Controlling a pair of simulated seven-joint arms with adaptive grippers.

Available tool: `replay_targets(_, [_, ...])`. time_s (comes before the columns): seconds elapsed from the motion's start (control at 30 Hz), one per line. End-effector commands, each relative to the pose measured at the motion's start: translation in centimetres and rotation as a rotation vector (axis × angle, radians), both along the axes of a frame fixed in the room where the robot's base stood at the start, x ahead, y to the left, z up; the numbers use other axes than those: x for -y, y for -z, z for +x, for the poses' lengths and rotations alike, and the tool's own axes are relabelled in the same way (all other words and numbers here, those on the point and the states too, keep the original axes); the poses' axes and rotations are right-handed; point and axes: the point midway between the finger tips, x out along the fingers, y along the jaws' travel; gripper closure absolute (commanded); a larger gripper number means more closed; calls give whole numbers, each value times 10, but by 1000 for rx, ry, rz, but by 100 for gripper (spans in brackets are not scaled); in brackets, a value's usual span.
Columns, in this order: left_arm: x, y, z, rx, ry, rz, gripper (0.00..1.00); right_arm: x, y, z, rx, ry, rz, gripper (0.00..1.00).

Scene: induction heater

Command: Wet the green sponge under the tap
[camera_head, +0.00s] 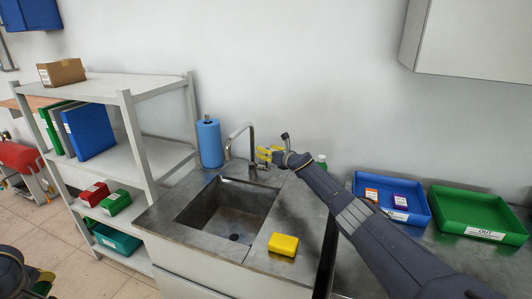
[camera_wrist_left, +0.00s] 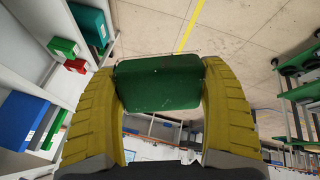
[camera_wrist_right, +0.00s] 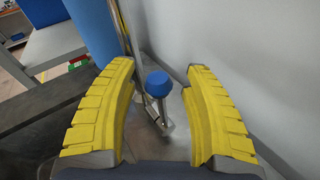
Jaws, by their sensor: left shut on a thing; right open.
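The green sponge (camera_wrist_left: 158,85) is between the yellow fingers of my left gripper (camera_wrist_left: 160,70), which is shut on it. In the head view only part of my left gripper (camera_head: 44,283) shows at the bottom left corner, away from the sink, and I cannot make out the sponge there. The tap (camera_head: 240,132) stands at the back of the sink (camera_head: 228,208). My right gripper (camera_head: 264,152) is open beside the tap. In the right wrist view a blue-capped tap handle (camera_wrist_right: 157,84) shows between the open fingers (camera_wrist_right: 160,88); I cannot tell whether they touch it.
A yellow sponge (camera_head: 284,244) lies on the counter right of the basin. A blue paper roll (camera_head: 209,142) stands left of the tap. A shelf unit (camera_head: 150,152) stands left of the sink. A blue tray (camera_head: 392,212) and a green tray (camera_head: 480,232) sit on the right.

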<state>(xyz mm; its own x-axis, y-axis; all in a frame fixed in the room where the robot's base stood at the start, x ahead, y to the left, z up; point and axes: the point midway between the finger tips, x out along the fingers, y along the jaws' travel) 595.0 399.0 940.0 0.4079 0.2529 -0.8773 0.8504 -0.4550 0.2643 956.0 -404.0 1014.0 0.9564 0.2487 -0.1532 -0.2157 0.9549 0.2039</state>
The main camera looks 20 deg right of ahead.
Motion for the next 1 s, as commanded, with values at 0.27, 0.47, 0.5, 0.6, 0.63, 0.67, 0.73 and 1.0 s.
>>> replay_targets(0.27, [0,0,0,0,0,0,45,4,-2,-6,1,2,-5,50])
replay_targets(0.47, [0,0,0,0,0,0,45,7,-4,-22,1,-1,-6,50])
replay_targets(0.5, [0,0,0,0,0,0,45,7,-4,-26,0,-2,-5,50])
replay_targets(0.6, [0,0,0,0,0,0,45,11,-7,-34,1,1,-7,50])
replay_targets(0.63, [0,0,0,0,0,0,45,12,-7,-36,1,2,-7,50])
replay_targets(0.67, [0,0,0,0,0,0,45,12,-8,-39,1,1,-7,50])
replay_targets(0.73, [0,0,0,0,0,0,45,13,-8,-46,1,-1,-6,50])
replay_targets(1.0, [0,0,0,0,0,0,45,18,-11,-61,2,2,-8,50])
